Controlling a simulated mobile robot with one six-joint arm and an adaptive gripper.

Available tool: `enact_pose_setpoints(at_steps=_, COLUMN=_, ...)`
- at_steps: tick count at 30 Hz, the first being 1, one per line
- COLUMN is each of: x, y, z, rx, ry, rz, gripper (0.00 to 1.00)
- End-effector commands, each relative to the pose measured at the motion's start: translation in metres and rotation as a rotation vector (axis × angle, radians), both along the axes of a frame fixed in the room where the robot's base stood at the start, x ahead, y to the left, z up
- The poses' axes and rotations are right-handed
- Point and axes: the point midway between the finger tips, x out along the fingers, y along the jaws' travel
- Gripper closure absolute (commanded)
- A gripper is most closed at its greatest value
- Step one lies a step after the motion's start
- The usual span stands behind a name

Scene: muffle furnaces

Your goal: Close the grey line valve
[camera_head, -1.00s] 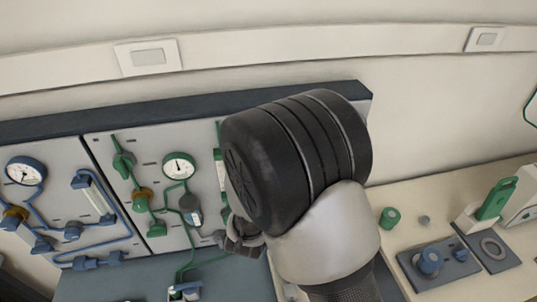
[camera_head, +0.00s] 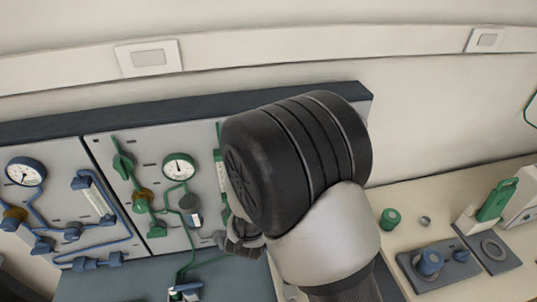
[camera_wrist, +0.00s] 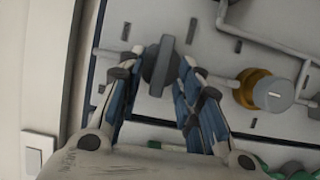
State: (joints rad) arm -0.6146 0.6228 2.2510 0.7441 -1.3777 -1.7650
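In the wrist view, the grey valve handle (camera_wrist: 158,66) is a flat bar on a grey pipe against the pale panel. My gripper (camera_wrist: 160,72) has its two blue-padded fingers on either side of the handle. The fingers stand apart, with the bar between their tips. The left fingertip looks very close to the bar; I cannot tell whether it touches. In the head view, my dark wrist hides the grey valve, and only a small part of my gripper (camera_head: 240,240) shows beside it.
A blue-line panel (camera_head: 62,190) and a green-line panel (camera_head: 130,178) with gauges stand left of my arm. A brass-and-grey knob (camera_wrist: 262,90) sits right of my fingers. A wall switch (camera_wrist: 38,150) is at lower left. A bench (camera_head: 400,240) with small parts is at right.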

Motion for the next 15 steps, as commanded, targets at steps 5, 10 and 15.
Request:
enact_pose_setpoints(at_steps=5, x=-0.013, y=0.003, z=0.000, rx=0.001, ry=0.001, rz=0.003, gripper=0.68)
enact_pose_setpoints(at_steps=10, x=-0.047, y=0.008, z=-0.001, rx=-0.001, ry=0.002, rz=0.007, gripper=0.68)
enact_pose_setpoints(at_steps=15, x=-0.083, y=0.011, z=-0.001, rx=-0.001, ry=0.001, rz=0.006, gripper=0.68)
